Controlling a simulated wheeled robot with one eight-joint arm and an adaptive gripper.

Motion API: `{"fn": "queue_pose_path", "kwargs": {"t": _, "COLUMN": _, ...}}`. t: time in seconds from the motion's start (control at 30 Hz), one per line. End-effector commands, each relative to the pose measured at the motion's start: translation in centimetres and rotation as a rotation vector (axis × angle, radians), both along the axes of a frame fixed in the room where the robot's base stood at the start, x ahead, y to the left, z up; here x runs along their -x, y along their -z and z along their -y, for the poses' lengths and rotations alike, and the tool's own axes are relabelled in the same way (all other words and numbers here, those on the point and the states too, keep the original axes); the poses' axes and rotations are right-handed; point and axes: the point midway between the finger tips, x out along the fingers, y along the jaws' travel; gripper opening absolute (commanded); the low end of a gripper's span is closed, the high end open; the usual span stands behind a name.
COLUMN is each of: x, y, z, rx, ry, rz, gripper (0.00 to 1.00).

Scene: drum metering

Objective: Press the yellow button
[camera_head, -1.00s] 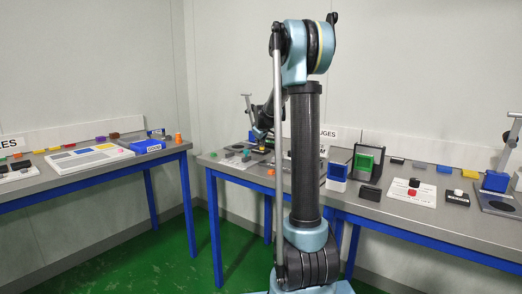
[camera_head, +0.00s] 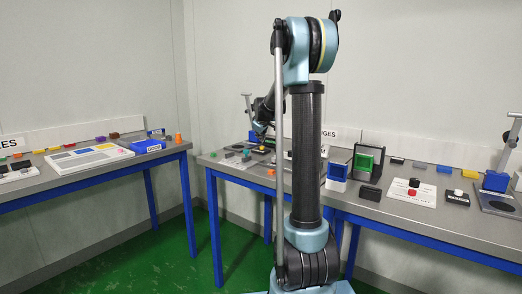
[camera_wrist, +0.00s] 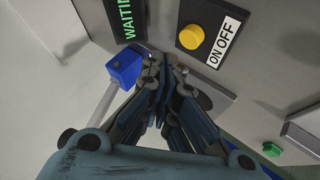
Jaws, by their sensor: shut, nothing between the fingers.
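The yellow button (camera_wrist: 191,37) is round and sits on a dark grey box beside a white ON OFF label (camera_wrist: 224,42). My gripper (camera_wrist: 160,62) is shut and empty. In the wrist view its fingertips are below and left of the button, with a visible gap between them in the picture; the height between them is hard to judge. In the head view my gripper (camera_head: 262,139) is small and dark over the left end of the right-hand bench, near a small yellow spot (camera_head: 263,149) that appears to be the button.
A dark display with green letters (camera_wrist: 124,18) is beside the button. A blue block (camera_wrist: 124,66) on a grey post is left of my fingertips. A green button (camera_wrist: 272,150) is at lower right. Several small items stand along the right-hand bench (camera_head: 357,205).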

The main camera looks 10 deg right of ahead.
Motion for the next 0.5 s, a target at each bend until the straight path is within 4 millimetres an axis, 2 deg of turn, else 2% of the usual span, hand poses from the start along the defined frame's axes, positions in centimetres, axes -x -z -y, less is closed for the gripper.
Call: {"fn": "queue_pose_path", "kwargs": {"t": 0.5, "x": 0.0, "y": -4.0, "z": 0.0, "rx": 0.000, "ry": 0.000, "rz": 0.000, "gripper": 0.00}}
